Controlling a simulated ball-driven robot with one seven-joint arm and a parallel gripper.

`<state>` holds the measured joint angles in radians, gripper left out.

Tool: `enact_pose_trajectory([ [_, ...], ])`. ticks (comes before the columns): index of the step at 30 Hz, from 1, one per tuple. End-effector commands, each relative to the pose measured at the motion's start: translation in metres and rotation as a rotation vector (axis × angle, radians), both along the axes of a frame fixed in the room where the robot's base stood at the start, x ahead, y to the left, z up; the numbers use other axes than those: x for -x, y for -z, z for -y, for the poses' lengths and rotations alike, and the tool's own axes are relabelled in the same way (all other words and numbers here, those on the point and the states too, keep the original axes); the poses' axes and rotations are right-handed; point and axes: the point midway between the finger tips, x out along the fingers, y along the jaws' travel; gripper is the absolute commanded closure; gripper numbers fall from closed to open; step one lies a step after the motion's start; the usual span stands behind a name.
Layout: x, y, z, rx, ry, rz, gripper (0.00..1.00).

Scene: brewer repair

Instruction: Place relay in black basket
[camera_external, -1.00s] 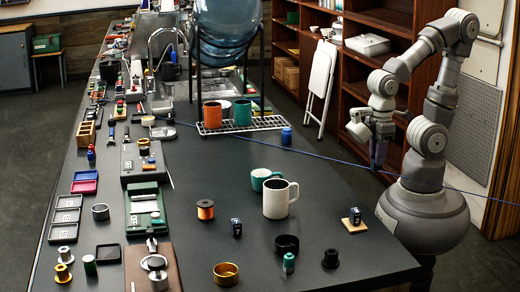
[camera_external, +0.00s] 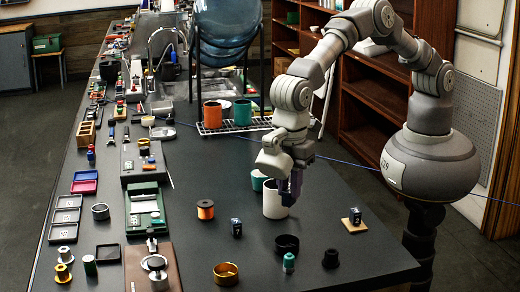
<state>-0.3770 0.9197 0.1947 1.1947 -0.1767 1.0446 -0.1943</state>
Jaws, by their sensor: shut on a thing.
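A small dark cube (camera_external: 236,228) with white markings stands on the table's middle front, left of the white mug (camera_external: 274,203). A similar dark cube (camera_external: 355,216) sits on a wooden pad to the right. I cannot tell which, if either, is the relay. A round black bowl (camera_external: 287,244) stands at the front. I cannot tell whether it or the black tray (camera_external: 108,253) at the left is the basket.
An orange spool (camera_external: 206,209), gold bowl (camera_external: 226,273), teal jar (camera_external: 289,262) and black knob (camera_external: 330,258) stand around the front. A teal cup (camera_external: 258,181) is behind the mug. Several trays and devices fill the left side. The right front table is mostly clear.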

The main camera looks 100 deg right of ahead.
Motion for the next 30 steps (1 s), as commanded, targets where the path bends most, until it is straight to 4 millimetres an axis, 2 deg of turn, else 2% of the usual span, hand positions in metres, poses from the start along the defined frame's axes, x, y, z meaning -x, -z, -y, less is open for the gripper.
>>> enact_pose_trajectory([
  [8,-0.002,0.017,-0.003,0.002,-0.008,0.001,1.00],
  [24,-0.002,0.091,-0.003,0.002,-0.006,0.001,1.00],
  [30,-0.002,0.110,-0.003,0.001,-0.006,0.001,1.00],
])
